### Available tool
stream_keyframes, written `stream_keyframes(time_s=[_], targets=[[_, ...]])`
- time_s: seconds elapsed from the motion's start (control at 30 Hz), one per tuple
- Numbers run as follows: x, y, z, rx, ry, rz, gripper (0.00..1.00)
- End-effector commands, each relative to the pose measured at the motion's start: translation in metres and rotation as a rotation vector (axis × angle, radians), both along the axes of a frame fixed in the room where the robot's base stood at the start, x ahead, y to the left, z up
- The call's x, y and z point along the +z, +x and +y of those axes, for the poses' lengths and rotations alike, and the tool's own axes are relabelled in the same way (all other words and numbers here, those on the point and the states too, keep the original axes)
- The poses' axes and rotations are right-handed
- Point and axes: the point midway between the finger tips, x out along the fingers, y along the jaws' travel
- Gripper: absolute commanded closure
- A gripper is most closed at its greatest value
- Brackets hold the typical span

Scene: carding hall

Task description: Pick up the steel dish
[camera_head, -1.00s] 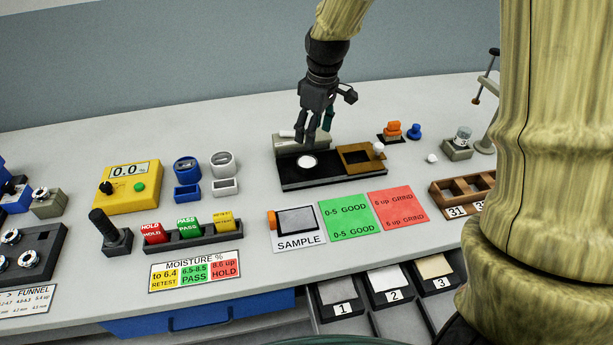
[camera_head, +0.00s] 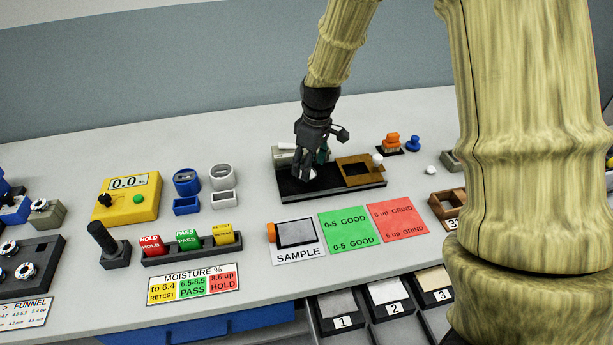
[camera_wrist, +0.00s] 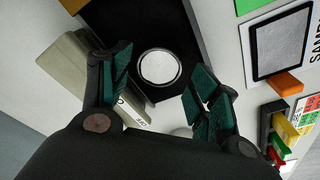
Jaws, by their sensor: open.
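The steel dish (camera_wrist: 159,68) is a round, pale disc with a thin rim, lying on a black base plate (camera_wrist: 180,25). In the wrist view it sits between and just beyond my gripper's open fingers (camera_wrist: 158,95), nearer the left finger in the picture, and nothing touches it. In the head view my gripper (camera_head: 307,172) points down over the black plate and hides most of the dish; only a pale bit shows by the fingertips. The fingers are spread and empty.
A brown frame (camera_head: 357,169) with a white knob is at the plate's right. A sample card (camera_head: 297,238) and green and red cards lie in front. A yellow meter (camera_head: 128,197) stands left.

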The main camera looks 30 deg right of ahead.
Motion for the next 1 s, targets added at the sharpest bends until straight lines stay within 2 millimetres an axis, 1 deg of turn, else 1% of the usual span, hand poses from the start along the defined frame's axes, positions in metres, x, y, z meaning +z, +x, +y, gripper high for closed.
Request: stream_keyframes(time_s=[0.23,0.4,0.73,0.93,0.97,1.0], targets=[[-0.025,0.004,0.003,0.0,0.0,0.002,0.38],[-0.037,0.005,0.003,-0.001,0.0,0.002,0.38],[-0.04,0.006,0.003,-0.001,0.0,0.0,0.38],[-0.04,0.006,0.003,-0.001,0.0,0.0,0.75],[-0.04,0.006,0.003,-0.001,0.0,0.0,0.75],[-0.04,0.006,0.004,-0.001,0.0,0.0,0.8]])
